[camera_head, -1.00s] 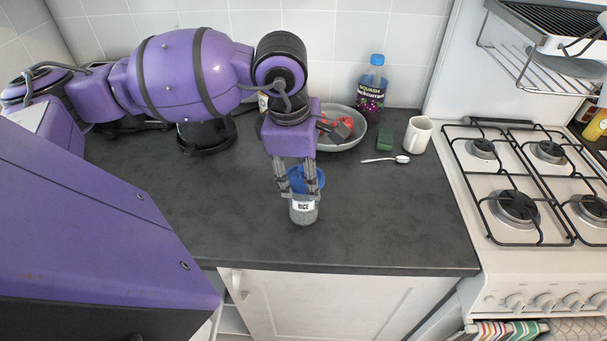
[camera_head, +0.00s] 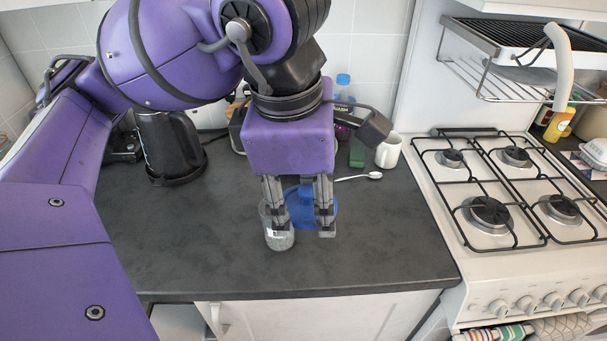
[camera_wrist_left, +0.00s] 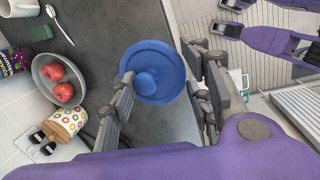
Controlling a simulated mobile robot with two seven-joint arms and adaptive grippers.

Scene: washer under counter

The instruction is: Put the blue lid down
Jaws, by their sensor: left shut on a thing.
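My left gripper (camera_head: 299,228) is shut on the blue lid (camera_wrist_left: 153,72), which sits between its two fingers. In the head view the lid (camera_head: 307,208) shows between and behind the fingers, low over the counter. I cannot tell whether it touches the surface. The clear rice jar (camera_head: 280,238) stands upright on the counter at the left finger, partly hidden by it, left of the lid. Purple parts of mine with dark ends show at the top right of the wrist view; I cannot make out their jaws.
The dark counter (camera_head: 380,235) is clear right of the lid and at front left. A spoon (camera_head: 360,177), white mug (camera_head: 389,151) and green sponge (camera_head: 357,154) lie behind. A bowl (camera_wrist_left: 75,92) holds red apples. A black kettle (camera_head: 172,145) stands left; the gas hob (camera_head: 500,190) is right.

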